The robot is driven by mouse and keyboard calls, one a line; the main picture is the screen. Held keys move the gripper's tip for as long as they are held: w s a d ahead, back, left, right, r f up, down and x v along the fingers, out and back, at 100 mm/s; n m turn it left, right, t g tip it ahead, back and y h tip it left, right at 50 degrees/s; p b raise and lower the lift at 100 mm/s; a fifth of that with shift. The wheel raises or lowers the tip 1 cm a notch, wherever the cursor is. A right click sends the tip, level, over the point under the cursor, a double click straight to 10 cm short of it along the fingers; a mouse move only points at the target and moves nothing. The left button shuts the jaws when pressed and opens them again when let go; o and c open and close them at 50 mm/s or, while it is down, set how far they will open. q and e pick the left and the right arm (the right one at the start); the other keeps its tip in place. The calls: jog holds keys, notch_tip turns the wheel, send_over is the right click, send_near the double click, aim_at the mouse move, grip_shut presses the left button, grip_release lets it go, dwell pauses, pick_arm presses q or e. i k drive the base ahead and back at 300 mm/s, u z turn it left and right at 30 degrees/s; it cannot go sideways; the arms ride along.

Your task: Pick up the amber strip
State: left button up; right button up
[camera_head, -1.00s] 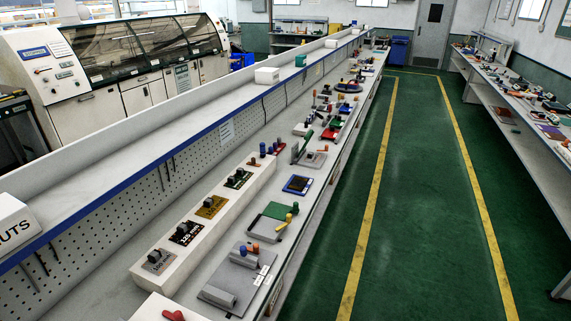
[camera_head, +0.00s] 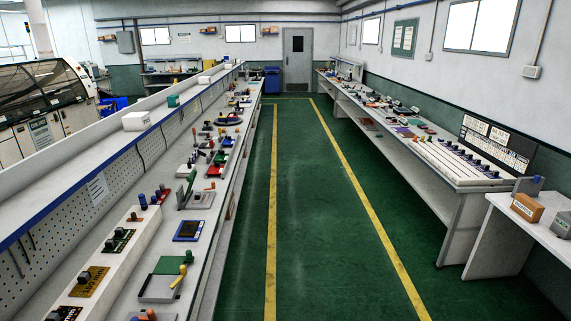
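A flat amber-gold piece (camera_head: 97,286) with a dark knob lies on the long white raised block (camera_head: 142,245) on the left bench, near the lower left of the head view. I cannot tell for sure that it is the amber strip. A green piece (camera_head: 124,247) with a dark knob lies beyond it, and a black piece (camera_head: 62,315) is nearer, cut by the frame's bottom edge. Neither of my grippers shows in the head view.
The left bench (camera_head: 207,262) carries several fixtures, including a blue-framed panel (camera_head: 188,231) and a green-and-grey fixture (camera_head: 170,265). A right bench (camera_head: 462,177) and a side table (camera_head: 503,215) stand opposite. The green aisle floor (camera_head: 310,220) between is clear.

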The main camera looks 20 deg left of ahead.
aim_at(133, 218)
jog(key=i, duration=4.45)
jog(key=u, duration=2.4)
